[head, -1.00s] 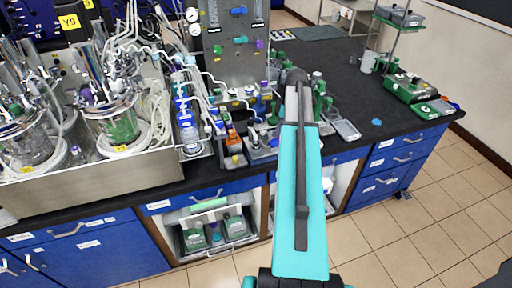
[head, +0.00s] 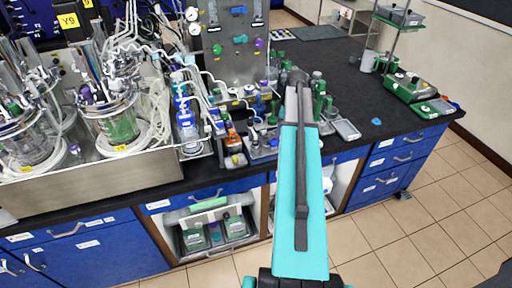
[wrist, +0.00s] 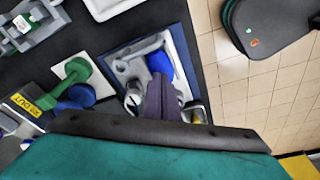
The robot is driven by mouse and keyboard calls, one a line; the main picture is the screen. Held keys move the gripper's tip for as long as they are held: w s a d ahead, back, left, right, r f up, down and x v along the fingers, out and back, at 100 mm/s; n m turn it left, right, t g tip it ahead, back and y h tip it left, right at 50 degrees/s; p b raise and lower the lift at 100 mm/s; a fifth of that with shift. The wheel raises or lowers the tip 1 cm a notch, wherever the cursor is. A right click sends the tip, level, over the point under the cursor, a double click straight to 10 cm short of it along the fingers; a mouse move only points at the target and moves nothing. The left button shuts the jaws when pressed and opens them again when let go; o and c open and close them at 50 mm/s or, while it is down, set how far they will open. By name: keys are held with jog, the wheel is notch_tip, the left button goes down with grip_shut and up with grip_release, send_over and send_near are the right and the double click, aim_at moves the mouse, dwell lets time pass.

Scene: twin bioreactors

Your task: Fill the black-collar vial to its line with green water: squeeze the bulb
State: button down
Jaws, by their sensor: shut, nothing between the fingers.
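In the wrist view my gripper (wrist: 161,92) shows as dark purple-grey fingers, shut and empty. Its tips are close to a blue rounded part (wrist: 159,64), which may be the bulb. I cannot tell whether they touch it. The blue part sits by a grey fixture (wrist: 128,68) on a blue-edged tray. A small clear round vessel (wrist: 134,98) stands just left of the fingers; its collar and fill line cannot be made out. In the head view my teal arm reaches over the bench and the gripper cannot be made out clearly.
A green knobbed part (wrist: 73,73) and a yellow OUT label (wrist: 26,104) lie left of the tray in the wrist view. In the head view, bioreactor vessels (head: 116,122) stand left and bottles (head: 185,125) crowd the middle. The black bench (head: 350,75) has free room right.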

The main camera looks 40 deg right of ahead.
jog(key=shift+f+b, duration=0.45)
jog(key=shift+f, duration=0.5)
jog(key=shift+r, duration=0.15)
jog(key=shift+r+p, duration=0.65)
jog(key=shift+r, duration=0.4)
jog(key=shift+f+b, duration=0.65)
jog(key=shift+f, duration=0.6)
dwell(0.6)
jog(key=shift+r, duration=0.1)
jog(key=shift+r+p, duration=0.65)
jog(key=shift+r, duration=0.5)
jog(key=shift+f+b, duration=0.5)
jog(key=shift+f, duration=0.55)
dwell(0.9)
jog(key=shift+r+p, duration=0.5)
jog(key=shift+r, duration=0.5)
